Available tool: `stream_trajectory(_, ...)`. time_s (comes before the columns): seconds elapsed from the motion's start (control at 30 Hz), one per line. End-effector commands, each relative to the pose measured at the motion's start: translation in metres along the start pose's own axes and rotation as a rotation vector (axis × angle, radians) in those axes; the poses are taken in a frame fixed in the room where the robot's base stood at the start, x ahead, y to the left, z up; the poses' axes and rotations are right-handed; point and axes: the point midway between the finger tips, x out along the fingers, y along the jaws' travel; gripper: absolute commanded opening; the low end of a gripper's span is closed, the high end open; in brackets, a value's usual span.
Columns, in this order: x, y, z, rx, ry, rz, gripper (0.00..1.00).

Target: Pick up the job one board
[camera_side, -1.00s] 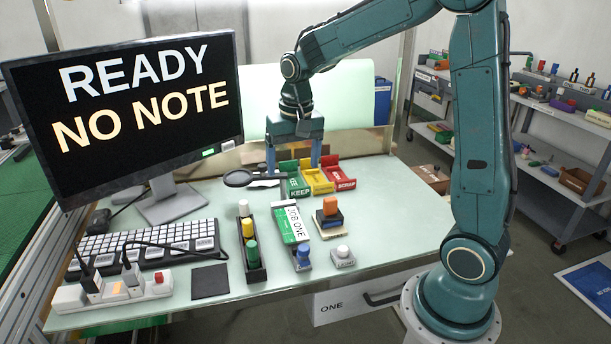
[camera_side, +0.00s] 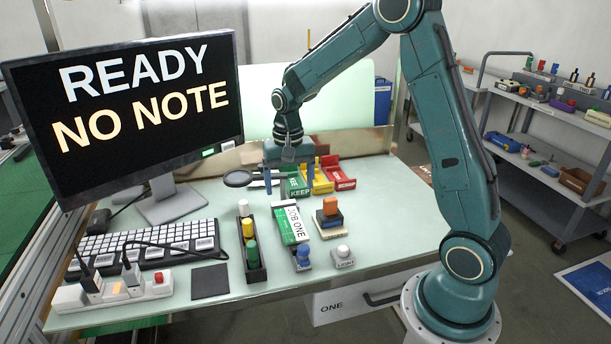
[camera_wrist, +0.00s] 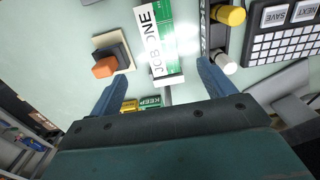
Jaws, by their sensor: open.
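The job one board (camera_side: 290,222) is a green and white rectangle lettered "JOB ONE". It lies on the pale green table, between the dark marker rack and the orange-topped stamp. My gripper (camera_side: 289,184) is open and empty. It is above the table behind the board, near the KEEP tray. In the wrist view the two blue fingers (camera_wrist: 161,78) stand wide apart, to either side of the board's near end.
The marker rack (camera_side: 254,262) stands left of the board, the orange-topped stamp (camera_side: 331,208) right. Blue-topped (camera_side: 303,255) and grey-topped (camera_side: 343,253) stamps sit in front. Green, yellow and red trays (camera_side: 340,176) are behind. A monitor (camera_side: 130,110) and keyboard (camera_side: 150,243) fill the left.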

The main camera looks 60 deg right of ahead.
Motion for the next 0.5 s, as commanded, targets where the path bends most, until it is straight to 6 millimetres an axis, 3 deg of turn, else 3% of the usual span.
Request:
stream_trajectory(0.23,0.038,0.0,0.001,0.0,-0.004,0.002,0.82)
stream_trajectory(0.5,0.054,0.0,0.0,0.0,0.0,0.0,0.82)
